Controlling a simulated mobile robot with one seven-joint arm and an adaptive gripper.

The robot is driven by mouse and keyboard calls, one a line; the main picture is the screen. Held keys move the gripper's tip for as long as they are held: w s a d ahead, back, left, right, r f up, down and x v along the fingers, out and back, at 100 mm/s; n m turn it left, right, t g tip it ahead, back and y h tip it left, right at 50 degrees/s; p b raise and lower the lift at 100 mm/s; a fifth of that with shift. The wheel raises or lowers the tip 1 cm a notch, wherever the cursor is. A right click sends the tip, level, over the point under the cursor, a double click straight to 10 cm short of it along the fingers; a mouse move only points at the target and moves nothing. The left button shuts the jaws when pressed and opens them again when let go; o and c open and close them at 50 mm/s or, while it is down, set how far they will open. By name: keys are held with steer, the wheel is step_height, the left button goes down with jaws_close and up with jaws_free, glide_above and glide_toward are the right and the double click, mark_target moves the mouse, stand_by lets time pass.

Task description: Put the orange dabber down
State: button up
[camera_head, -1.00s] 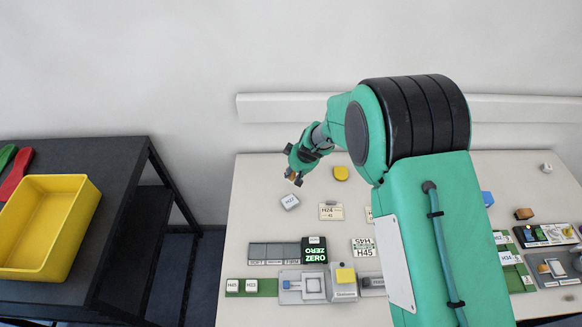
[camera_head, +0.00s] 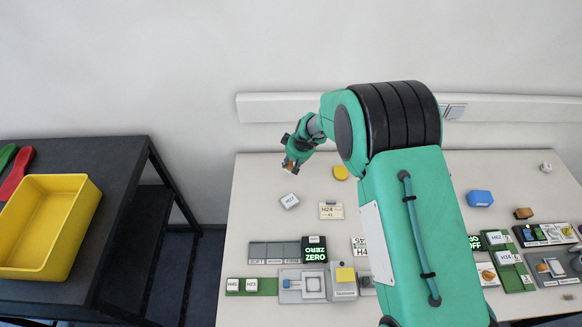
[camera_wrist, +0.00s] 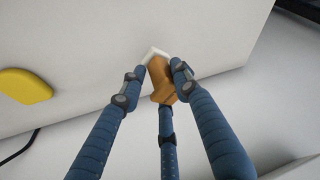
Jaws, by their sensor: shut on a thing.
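My gripper (camera_head: 291,160) is above the far left part of the light table (camera_head: 262,215). It is shut on the orange dabber (camera_head: 289,167), of which only a small part shows in the head view. In the wrist view the fingers (camera_wrist: 157,78) close around the dabber (camera_wrist: 160,75), and its white end points away from the palm toward the table. The dabber looks tilted; whether it touches the table I cannot tell.
A yellow rounded piece (camera_head: 340,172) lies right of my gripper and also shows in the wrist view (camera_wrist: 25,85). A white labelled block (camera_head: 289,201) and label card (camera_head: 331,211) are nearer. A blue block (camera_head: 479,198) lies right. The table's left back area is mostly clear.

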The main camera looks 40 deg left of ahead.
mark_target(292, 165)
steer(key=shift+f, duration=1.6)
steer(key=shift+f+b, duration=0.15)
steer(key=shift+b, duration=0.15)
steer(key=o, duration=1.1)
steer(key=shift+r, duration=0.35)
steer(key=p+v, duration=0.1)
steer(key=v, duration=1)
steer(key=shift+d+r, duration=0.2)
steer(key=shift+d, duration=0.05)
